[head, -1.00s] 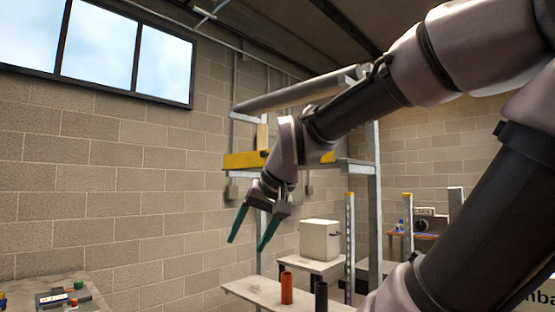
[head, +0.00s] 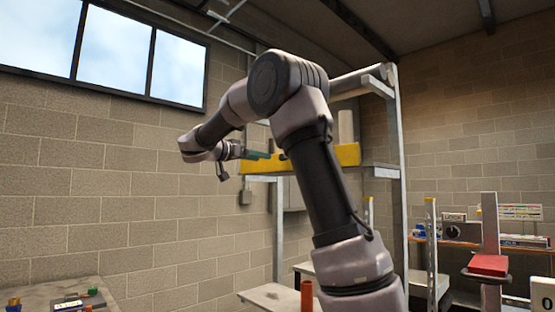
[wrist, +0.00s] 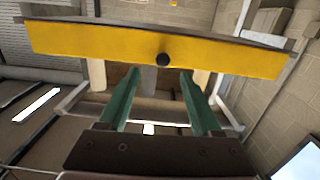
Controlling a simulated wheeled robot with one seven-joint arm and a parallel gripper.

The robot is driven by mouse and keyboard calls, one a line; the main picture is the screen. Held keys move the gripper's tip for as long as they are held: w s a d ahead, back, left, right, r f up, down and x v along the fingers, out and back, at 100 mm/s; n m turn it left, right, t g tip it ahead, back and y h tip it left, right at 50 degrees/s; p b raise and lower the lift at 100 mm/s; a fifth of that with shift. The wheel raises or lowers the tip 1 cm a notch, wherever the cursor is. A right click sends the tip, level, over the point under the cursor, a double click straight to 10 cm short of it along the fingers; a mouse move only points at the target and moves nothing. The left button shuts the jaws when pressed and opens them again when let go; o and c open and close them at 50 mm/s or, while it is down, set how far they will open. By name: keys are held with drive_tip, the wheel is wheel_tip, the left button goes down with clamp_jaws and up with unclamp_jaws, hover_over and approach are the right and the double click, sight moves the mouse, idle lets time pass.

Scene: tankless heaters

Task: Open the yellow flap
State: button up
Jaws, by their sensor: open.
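The yellow flap (head: 348,155) is a long horizontal panel on the metal rack in the head view, partly hidden behind my arm. In the wrist view the yellow flap (wrist: 100,46) spans the upper picture and has a round black knob (wrist: 163,60) near its middle. My gripper (head: 268,155) points at the flap from the left in the head view. In the wrist view my gripper (wrist: 160,80) is open and empty, its two green fingers on either side below the knob. I cannot tell the exact gap to the flap.
The grey metal rack (head: 393,120) holds the flap, with a pale shelf (head: 265,298) low down. An orange cylinder (head: 307,297) stands by my arm. A block wall (head: 60,190) with a window is at left. A cluttered table (head: 45,295) is at lower left.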

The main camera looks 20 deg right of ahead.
drive_tip(key=x, duration=1)
drive_tip(key=shift+w+r+h, duration=0.3)
drive_tip(key=shift+w+r, duration=0.1)
drive_tip(key=shift+r, duration=0.2)
clamp_jaws()
idle(0.8)
